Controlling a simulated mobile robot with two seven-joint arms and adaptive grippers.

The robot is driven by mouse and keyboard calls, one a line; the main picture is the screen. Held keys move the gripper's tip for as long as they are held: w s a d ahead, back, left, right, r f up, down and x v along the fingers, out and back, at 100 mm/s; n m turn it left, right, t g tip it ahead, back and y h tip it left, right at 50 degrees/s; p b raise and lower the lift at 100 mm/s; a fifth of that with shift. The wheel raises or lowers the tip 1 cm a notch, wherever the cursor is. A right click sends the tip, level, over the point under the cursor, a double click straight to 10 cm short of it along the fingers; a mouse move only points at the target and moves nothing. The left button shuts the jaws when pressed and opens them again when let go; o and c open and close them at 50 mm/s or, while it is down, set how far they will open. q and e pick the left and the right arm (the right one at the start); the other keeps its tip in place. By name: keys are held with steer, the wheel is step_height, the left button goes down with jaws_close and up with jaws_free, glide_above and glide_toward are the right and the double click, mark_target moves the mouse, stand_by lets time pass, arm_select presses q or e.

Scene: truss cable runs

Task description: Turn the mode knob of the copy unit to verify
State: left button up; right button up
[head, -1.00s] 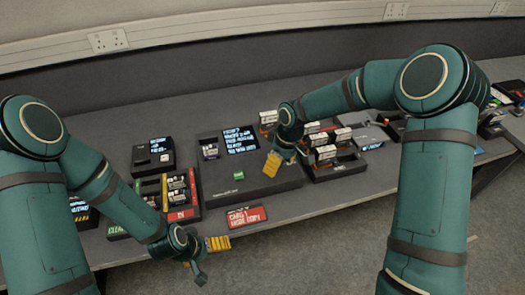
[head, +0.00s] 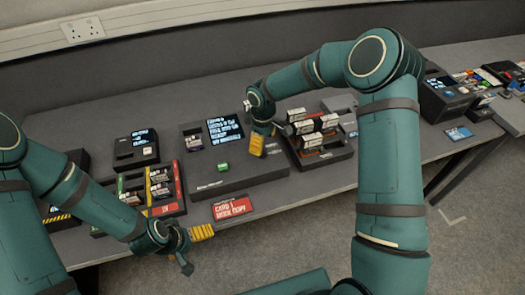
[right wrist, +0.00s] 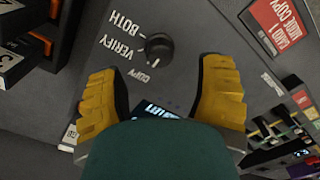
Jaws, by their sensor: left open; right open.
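The copy unit (head: 200,170) is a wide dark grey box with a lit text display (head: 222,130) and a small green part. Its black round mode knob (right wrist: 159,46) shows in the right wrist view, with the labels BOTH, VERIFY (right wrist: 119,47) and COPY around it. A light mark on the knob seems to face COPY. My right gripper (head: 257,150) is open over the unit's right part. In the right wrist view its yellow fingers (right wrist: 159,72) stand either side of the knob, apart from it. My left gripper (head: 203,232) is open and empty beyond the table's front edge.
A red card (head: 232,207) lies before the unit. A tray of cartridges (head: 325,153) stands close on its right, and a red-and-yellow rack (head: 168,208) on its left. A small display box (head: 136,150) stands behind the rack. More devices stand at the far right.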

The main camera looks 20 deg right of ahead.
mark_target(263, 150)
steer(key=shift+f, duration=2.35)
jaws_close()
